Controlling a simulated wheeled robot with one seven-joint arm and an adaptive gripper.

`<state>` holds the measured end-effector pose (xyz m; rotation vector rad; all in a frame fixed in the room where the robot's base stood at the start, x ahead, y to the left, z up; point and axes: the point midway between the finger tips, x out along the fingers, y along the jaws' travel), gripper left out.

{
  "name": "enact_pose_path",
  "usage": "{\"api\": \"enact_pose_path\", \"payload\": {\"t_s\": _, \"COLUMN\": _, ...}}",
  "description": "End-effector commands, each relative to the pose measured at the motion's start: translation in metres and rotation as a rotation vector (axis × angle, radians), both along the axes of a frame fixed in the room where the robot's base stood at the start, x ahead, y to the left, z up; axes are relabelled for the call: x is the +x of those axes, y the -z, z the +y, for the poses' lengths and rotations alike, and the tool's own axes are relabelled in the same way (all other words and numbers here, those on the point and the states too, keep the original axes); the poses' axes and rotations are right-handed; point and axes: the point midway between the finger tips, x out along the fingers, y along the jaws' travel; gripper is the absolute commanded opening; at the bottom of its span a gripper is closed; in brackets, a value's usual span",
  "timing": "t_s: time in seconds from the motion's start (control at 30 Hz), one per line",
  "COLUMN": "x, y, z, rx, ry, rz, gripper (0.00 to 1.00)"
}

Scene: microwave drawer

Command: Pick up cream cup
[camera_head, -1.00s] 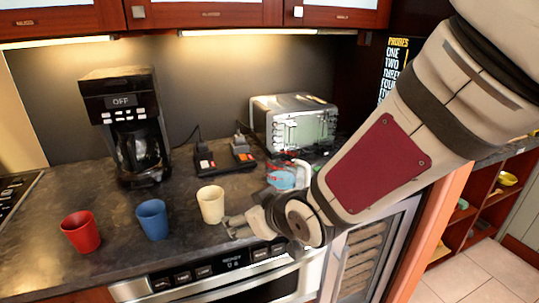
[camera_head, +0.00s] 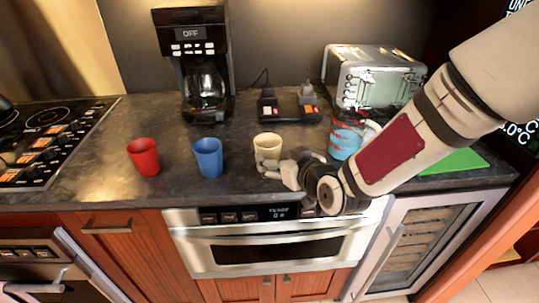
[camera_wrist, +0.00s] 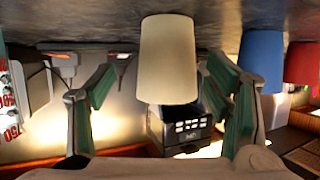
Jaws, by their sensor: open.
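The cream cup (camera_head: 267,145) stands upright on the dark countertop, to the right of the blue cup (camera_head: 208,157) and the red cup (camera_head: 143,157). My gripper (camera_head: 272,168) is at the cup's front right side, its fingers low and close to it. In the wrist view, which looks upside down, the cream cup (camera_wrist: 167,55) lies between the two spread fingers of my gripper (camera_wrist: 160,80). Gaps show on both sides, and the gripper is open and empty. The head view partly hides the fingers' far side.
A coffee maker (camera_head: 197,60) stands behind the cups. A blue patterned mug (camera_head: 345,138) and a toaster (camera_head: 372,78) are right, near my arm. A stovetop (camera_head: 50,135) is left.

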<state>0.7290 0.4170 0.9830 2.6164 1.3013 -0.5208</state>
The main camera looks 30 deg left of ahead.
Motion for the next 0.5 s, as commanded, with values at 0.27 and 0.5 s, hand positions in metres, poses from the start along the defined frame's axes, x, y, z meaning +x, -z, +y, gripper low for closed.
{"api": "enact_pose_path", "payload": {"t_s": 0.27, "x": 0.008, "y": 0.012, "z": 0.021, "rx": 0.001, "ry": 0.0, "rz": 0.002, "gripper": 0.72}}
{"api": "enact_pose_path", "payload": {"t_s": 0.5, "x": 0.023, "y": 0.024, "z": 0.042, "rx": 0.0, "ry": 0.001, "rz": 0.0, "gripper": 0.72}}
